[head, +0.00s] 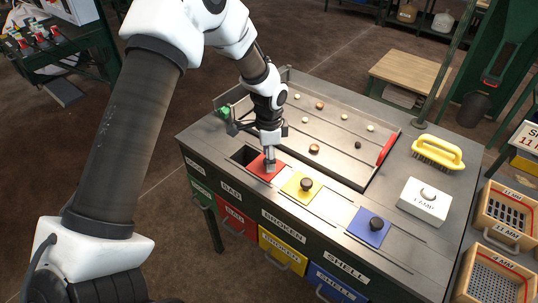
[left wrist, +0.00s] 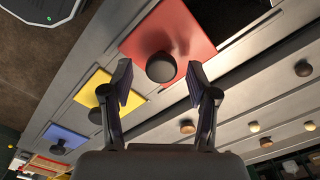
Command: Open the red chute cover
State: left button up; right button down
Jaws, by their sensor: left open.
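The red chute cover (head: 265,167) is a flat square plate on the grey sorting table. A dark rectangular opening (head: 243,155) lies uncovered just left of it. In the left wrist view the red cover (left wrist: 190,25) shows its round black knob (left wrist: 161,67). My left gripper (head: 269,165) points down over the cover and hides the knob in the head view. In the left wrist view my left gripper (left wrist: 160,80) is open, with its fingertips apart on either side of the knob. Whether they touch it, I cannot tell. My right gripper is not in view.
A yellow cover (head: 296,188) and a blue cover (head: 362,232) with black knobs lie further right. A white lamp box (head: 425,203), a yellow brush (head: 438,152) and a red-edged scraper (head: 387,149) are at the right. Several small round pieces lie on the recessed tray (head: 335,118).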

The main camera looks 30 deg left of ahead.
pick_arm(q)
jog(key=shift+w+f, duration=0.1)
jog(key=shift+w, duration=0.05)
grip_shut()
jog(key=shift+d+r+p, duration=0.2)
jog(key=shift+d+p, duration=0.1)
jog(key=shift+p, duration=0.1)
jog(key=shift+d+f, duration=0.15)
grip_release()
